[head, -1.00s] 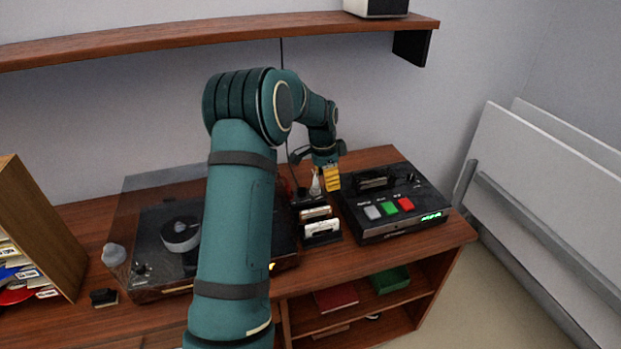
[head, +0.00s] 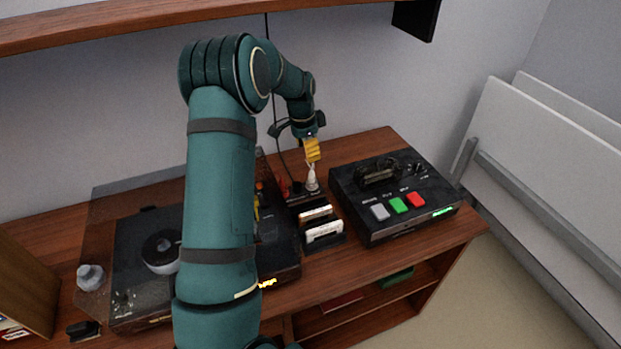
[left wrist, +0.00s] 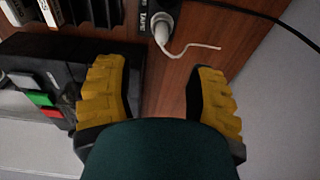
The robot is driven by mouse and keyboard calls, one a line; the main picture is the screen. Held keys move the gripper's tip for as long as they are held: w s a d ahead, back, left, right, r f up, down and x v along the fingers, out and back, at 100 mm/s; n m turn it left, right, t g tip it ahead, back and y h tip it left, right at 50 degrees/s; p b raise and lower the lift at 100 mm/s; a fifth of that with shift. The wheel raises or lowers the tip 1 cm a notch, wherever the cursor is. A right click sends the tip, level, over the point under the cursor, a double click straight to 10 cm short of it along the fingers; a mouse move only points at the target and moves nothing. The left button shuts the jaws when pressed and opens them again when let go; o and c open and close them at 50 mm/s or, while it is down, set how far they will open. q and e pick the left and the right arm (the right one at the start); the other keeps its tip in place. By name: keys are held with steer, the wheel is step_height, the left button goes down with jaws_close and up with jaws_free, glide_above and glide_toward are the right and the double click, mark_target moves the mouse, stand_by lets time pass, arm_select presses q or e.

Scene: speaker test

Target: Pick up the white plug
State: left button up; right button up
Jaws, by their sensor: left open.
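My left gripper (head: 312,150) has yellow finger pads and appears just above the plug in the head view. In the left wrist view the left gripper (left wrist: 158,92) is open, its pads wide apart with bare wood between them. The plug lies beyond the fingertips, apart from both. My right gripper is not in view.
The tape deck (head: 395,195) stands close on the right. Cassettes (head: 324,231) stand upright in front of the strip. A turntable (head: 140,255) lies left, partly behind my arm. A black cable (head: 270,60) hangs down the wall. A wall shelf (head: 150,20) is above.

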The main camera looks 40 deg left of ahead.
mark_target(311, 173)
arm_select(q)
steer(key=f, duration=0.6)
steer(key=shift+w+d+f+b, duration=0.1)
steer(key=shift+w+d+b, duration=0.05)
steer(key=shift+w+b, duration=0.25)
steer(key=shift+w+f+b, duration=0.15)
steer(key=shift+f+b, duration=0.15)
steer(key=shift+f, duration=1.05)
steer(key=shift+w+f+b, duration=0.15)
steer(key=shift+f+b, duration=0.1)
steer(key=shift+f, duration=1.05)
steer(key=shift+o, duration=0.2)
jaws_close()
